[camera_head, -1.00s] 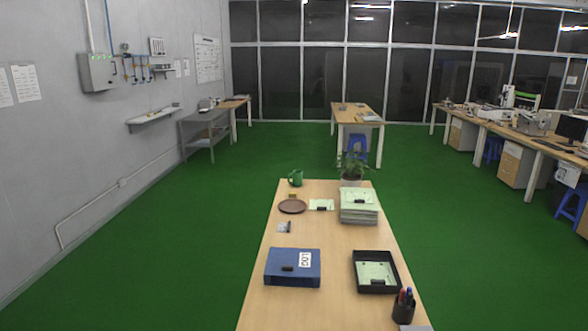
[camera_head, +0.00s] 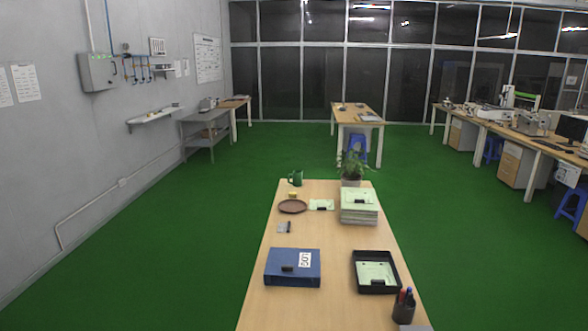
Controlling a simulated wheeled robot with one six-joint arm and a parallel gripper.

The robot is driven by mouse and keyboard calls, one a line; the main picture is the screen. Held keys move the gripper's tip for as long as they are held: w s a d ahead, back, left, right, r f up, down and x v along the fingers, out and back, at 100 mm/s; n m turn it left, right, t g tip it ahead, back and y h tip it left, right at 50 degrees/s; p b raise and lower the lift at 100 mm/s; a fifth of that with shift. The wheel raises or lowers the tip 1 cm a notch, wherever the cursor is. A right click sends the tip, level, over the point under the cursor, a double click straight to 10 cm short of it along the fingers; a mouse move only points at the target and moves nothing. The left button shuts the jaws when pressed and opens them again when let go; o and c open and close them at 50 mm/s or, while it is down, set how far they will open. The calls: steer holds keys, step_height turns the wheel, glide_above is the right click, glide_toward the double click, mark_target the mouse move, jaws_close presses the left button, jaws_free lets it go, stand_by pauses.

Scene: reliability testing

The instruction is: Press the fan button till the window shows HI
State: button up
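No fan button and no window with a readout can be made out in the head view. A grey wall box (camera_head: 98,72) with cables and pipes hangs on the left wall; any buttons or display on it are too small to read. Small devices stand on the far right bench (camera_head: 545,140), among them a boxy grey machine (camera_head: 532,122); their controls are also too small to tell. My gripper is not in view.
A wooden table (camera_head: 335,270) stands close in front, with a blue binder (camera_head: 292,268), a black tray (camera_head: 394,283), a pen cup (camera_head: 404,310), a paper stack (camera_head: 359,216) and a plant (camera_head: 352,165). Green floor (camera_head: 190,240) is clear on both sides. A grey side table (camera_head: 205,118) stands along the left wall.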

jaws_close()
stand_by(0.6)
